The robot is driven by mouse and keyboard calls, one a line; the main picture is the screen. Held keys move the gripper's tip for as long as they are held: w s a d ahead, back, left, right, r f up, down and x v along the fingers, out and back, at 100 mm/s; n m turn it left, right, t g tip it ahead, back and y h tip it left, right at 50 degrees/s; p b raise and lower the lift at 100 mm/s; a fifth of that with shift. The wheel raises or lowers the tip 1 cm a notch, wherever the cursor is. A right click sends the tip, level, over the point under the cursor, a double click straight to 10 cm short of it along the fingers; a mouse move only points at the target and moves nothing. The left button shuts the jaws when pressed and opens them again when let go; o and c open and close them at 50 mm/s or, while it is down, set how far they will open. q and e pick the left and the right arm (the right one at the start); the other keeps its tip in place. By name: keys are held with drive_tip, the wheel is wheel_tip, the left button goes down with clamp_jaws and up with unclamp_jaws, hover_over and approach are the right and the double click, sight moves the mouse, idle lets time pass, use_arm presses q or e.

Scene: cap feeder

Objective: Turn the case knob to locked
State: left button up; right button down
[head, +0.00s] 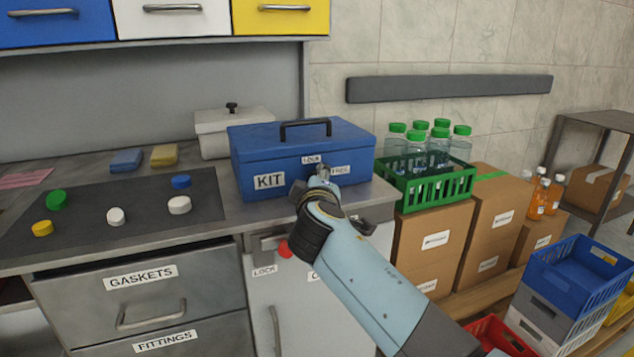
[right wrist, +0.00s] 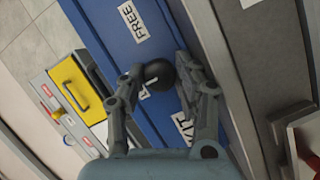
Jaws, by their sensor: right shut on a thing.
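The blue case (head: 255,150) stands on the counter with its dark handle on top. Its front bears KIT, LOCK and FREE labels. My right gripper (head: 316,186) is at the case front, just below the LOCK and FREE labels, and hides most of the knob. In the right wrist view, the dark round case knob (right wrist: 160,74) sits between the two fingers of my right gripper (right wrist: 162,80), which is shut on it. The LOCK label (right wrist: 146,91) is partly covered there; the FREE label (right wrist: 133,22) is clear. Which way the knob points cannot be told. My left gripper is out of view.
A dark mat (head: 140,234) with several coloured caps lies left of the case. A pale lidded box (head: 215,140) stands behind it. A green crate of bottles (head: 425,190) on cartons stands to the right. A cabinet with a red knob (head: 285,249) is below the counter.

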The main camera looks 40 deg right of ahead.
drive_tip(key=c, duration=0.9)
unclamp_jaws()
drive_tip(key=shift+f, duration=0.1)
drive_tip(key=shift+c, duration=0.2)
drive_tip(key=shift+s+a, duration=0.2)
drive_tip(key=shift+s, duration=0.05)
drive_tip(key=v, duration=0.7)
drive_tip(key=shift+s+r, duration=0.15)
drive_tip(key=shift+r, duration=0.05)
drive_tip(key=s+f+g+y, duration=0.2)
drive_tip(key=s+f, duration=0.3)
drive_tip(key=f, duration=0.6)
drive_tip(key=s+f+n+g+y, duration=0.15)
drive_tip(key=s+f, duration=0.35)
drive_tip(key=f, duration=0.6)
drive_tip(key=s+f+g+y, duration=0.25)
drive_tip(key=s+f, duration=0.35)
drive_tip(key=f, duration=0.5)
drive_tip(key=s+f+m+g, duration=0.2)
drive_tip(key=s+f, duration=0.4)
drive_tip(key=s, duration=0.5)
drive_tip(key=s+f+m+g+y, duration=0.1)
drive_tip(key=s+f, duration=0.5)
drive_tip(key=s, duration=0.6)
drive_tip(key=s+f+m+g+y, duration=0.1)
drive_tip(key=s+f+m+g, duration=0.3)
drive_tip(key=s+f, duration=0.3)
drive_tip(key=s, duration=0.4)
drive_tip(key=shift+s+a, duration=0.2)
drive_tip(key=shift+s, duration=0.15)
